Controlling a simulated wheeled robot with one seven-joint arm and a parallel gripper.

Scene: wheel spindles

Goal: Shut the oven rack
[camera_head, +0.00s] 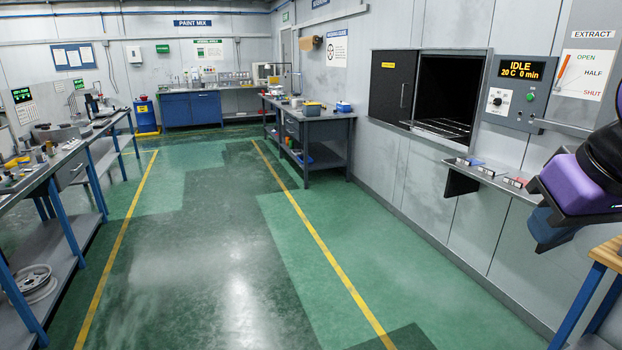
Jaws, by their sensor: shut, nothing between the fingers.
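The oven (448,85) is set in the right wall, with its dark opening uncovered. A dark door panel (388,90) with an upright handle stands beside the opening on the left. The wire oven rack (442,129) lies low in the opening, its front near the sill. I cannot tell how far it sticks out. My gripper (545,222), with purple and dark blue parts, is at the right edge, right of the oven and below the control panel. It is shut and empty, apart from the rack. Part of my arm is cut off by the frame.
A control panel (515,92) reading IDLE is right of the oven. A narrow wall shelf (462,183) with small coloured items juts out below. A wooden-topped bench (612,252) stands at lower right. The green floor (330,240) before the oven is clear.

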